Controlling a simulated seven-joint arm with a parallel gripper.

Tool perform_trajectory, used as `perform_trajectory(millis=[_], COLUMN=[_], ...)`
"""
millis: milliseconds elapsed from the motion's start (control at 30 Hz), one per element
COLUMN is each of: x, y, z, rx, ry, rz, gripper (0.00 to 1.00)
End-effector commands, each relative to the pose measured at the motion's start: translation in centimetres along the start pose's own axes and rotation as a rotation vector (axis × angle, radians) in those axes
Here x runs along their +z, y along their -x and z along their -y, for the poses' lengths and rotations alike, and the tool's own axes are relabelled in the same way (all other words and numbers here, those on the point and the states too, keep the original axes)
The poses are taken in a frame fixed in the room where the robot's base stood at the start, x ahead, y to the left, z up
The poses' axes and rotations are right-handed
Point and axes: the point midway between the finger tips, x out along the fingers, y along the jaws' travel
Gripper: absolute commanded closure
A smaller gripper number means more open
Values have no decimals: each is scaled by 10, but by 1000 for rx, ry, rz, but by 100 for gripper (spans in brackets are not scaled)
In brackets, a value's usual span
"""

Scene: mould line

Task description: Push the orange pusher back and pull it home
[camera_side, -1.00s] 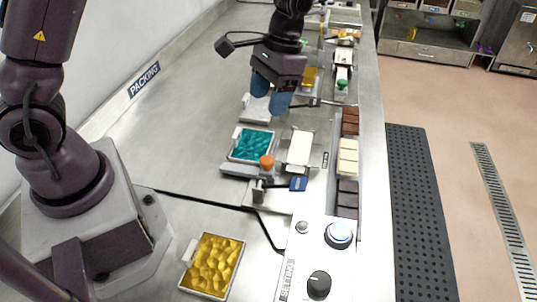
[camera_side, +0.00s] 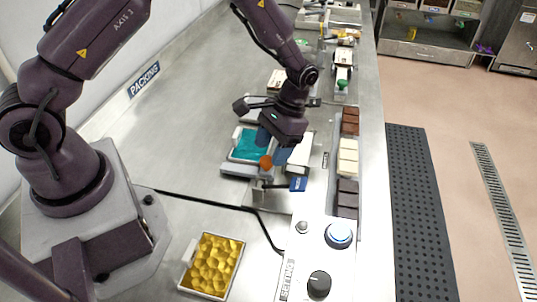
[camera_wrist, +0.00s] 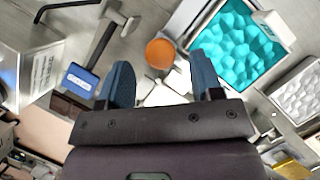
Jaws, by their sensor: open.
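The orange knob of the pusher (camera_side: 265,162) stands on a grey rail in front of the teal tray (camera_side: 238,154) in the side view. In the wrist view the orange knob (camera_wrist: 160,54) shows from above, near the gap between my fingertips. My gripper (camera_side: 272,150) is open, its blue fingers pointing down just behind and above the knob in the side view. The wrist view (camera_wrist: 161,72) shows the fingers apart with nothing between them. Whether a finger touches the knob cannot be told. The pusher's lower part is partly hidden.
A blue label (camera_side: 298,184) is right of the knob. A white plate (camera_side: 301,158) lies behind it, partly hidden by my gripper. A tray of yellow pieces (camera_side: 213,265) is at the front. A control panel (camera_side: 322,250) with knobs is front right. The bench left of the trays is clear.

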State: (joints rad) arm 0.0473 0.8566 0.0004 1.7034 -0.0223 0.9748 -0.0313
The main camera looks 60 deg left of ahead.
Motion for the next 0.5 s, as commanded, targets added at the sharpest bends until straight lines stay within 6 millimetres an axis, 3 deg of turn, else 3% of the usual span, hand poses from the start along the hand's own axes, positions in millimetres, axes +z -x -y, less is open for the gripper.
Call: perform_trajectory(millis=[200, 500], x=[0, 0], y=[-21, -24], z=[0, 0], rx=[0, 0], ry=[-1, 0], rz=[0, -2], gripper=[40, 40])
